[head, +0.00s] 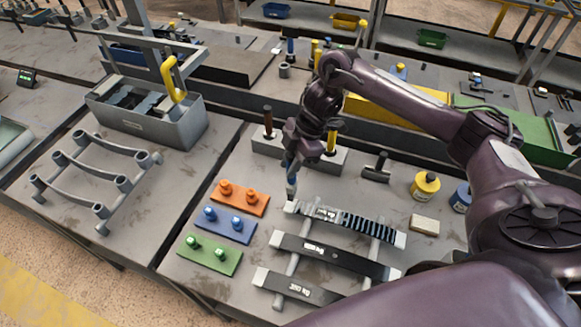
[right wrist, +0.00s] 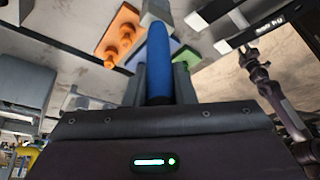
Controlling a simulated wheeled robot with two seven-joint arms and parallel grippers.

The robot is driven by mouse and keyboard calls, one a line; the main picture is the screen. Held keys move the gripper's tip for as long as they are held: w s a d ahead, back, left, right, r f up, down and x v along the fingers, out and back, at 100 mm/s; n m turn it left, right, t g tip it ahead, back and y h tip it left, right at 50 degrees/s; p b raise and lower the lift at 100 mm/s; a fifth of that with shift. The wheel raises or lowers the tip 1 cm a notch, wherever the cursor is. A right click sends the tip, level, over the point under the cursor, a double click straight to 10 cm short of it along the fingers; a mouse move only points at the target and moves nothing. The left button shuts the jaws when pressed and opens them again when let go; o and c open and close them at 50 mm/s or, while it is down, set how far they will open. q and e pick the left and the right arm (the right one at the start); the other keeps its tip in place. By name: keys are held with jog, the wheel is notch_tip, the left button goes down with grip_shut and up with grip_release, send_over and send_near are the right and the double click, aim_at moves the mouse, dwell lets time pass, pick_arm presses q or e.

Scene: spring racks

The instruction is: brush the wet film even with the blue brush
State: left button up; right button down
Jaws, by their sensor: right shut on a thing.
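My right gripper (head: 293,160) is shut on the blue brush (head: 291,172), whose blue handle shows large in the right wrist view (right wrist: 158,62). The brush points down, its pale tip by the left end of the farthest dark leaf strip (head: 368,226). I cannot tell whether the tip touches. That strip has a pale label, a greyer left part and a striped, patchy film over its right part. Two more dark leaf strips, a middle one (head: 345,262) and a nearest one (head: 285,283), lie in front of it on grey bars.
Orange (head: 245,206), blue (head: 235,231) and green (head: 215,262) plates with knobs lie left of the strips. A brush holder block (head: 265,148) stands behind. A yellow pot (head: 425,187), a blue pot (head: 461,197) and a pale block (head: 425,224) stand right.

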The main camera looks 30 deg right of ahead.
aim_at(290, 153)
jog(key=shift+r, duration=0.7)
jog(key=shift+r, duration=1.5)
